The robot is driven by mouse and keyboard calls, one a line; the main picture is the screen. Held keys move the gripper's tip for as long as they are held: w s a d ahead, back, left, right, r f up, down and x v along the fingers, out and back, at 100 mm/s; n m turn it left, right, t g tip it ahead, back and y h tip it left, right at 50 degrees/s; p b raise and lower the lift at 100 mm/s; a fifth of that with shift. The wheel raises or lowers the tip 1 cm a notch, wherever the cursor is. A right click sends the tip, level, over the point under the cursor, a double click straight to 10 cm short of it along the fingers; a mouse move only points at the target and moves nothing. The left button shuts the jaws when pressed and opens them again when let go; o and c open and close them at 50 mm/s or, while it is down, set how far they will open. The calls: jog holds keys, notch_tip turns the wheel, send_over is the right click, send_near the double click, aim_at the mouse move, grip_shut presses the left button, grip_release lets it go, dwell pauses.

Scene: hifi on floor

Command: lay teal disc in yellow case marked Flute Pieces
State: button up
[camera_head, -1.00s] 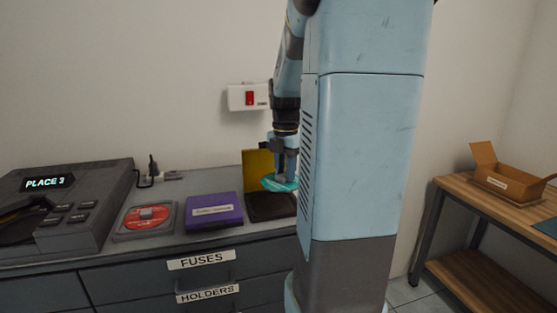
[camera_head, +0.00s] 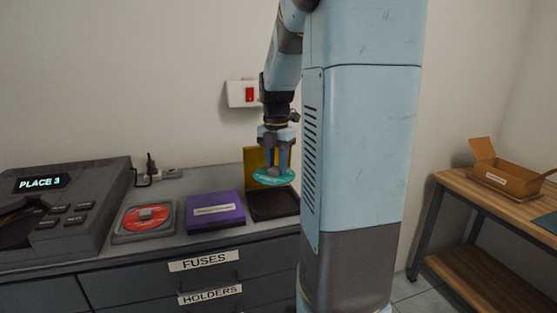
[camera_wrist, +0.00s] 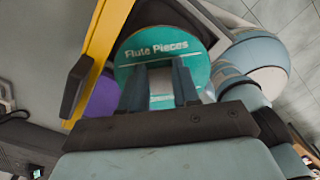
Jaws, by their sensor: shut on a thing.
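The teal disc (camera_head: 273,176) is held in my gripper (camera_head: 277,170) above the open yellow case. In the wrist view the teal disc (camera_wrist: 190,60) bears the words "Flute Pieces", and the fingers of my gripper (camera_wrist: 160,85) are shut on it. The yellow case stands open, with its yellow lid (camera_head: 252,160) raised at the back and its dark inner tray (camera_head: 274,208) flat on the counter. The disc hides part of the lid. In the wrist view the yellow lid edge (camera_wrist: 103,35) runs at the left. The case's own label cannot be seen.
A purple case (camera_head: 215,210) lies left of the yellow case, and a case with a red disc (camera_head: 146,220) lies further left. A grey machine reading "PLACE 3" (camera_head: 60,205) stands at the far left. A cardboard box (camera_head: 500,180) sits on the right-hand table.

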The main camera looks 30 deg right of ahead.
aim_at(277, 174)
jog(key=shift+f, duration=1.45)
jog(key=shift+s+f, duration=0.1)
jog(key=shift+f, duration=2.8)
jog(key=o, duration=1.1)
jog(key=shift+w, duration=0.2)
jog(key=shift+r, duration=0.1)
